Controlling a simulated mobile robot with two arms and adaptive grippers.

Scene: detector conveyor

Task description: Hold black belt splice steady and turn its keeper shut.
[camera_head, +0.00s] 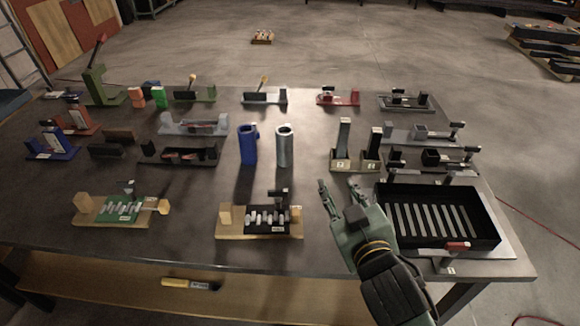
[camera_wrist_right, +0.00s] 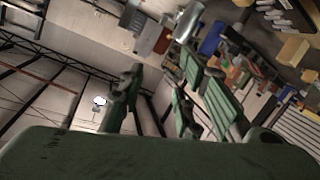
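The black belt splice (camera_head: 267,220) sits on a wooden base at the front middle of the table, with a row of pale bars across it. A dark upright part (camera_head: 280,199), seemingly its keeper, stands at its back right; I cannot tell its turn state. My right gripper (camera_head: 338,190) is to the right of the splice, fingers apart and pointing up and away, touching nothing visible. Its green fingers also show in the right wrist view (camera_wrist_right: 160,100), spread with nothing between them. My left gripper is not in view.
A green splice (camera_head: 121,209) on a similar wooden base stands to the left. A black slatted tray (camera_head: 440,244) is close right of my right gripper. Blue (camera_head: 248,146) and grey (camera_head: 284,147) cylinders stand behind the black splice. Table is bare between the two splices.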

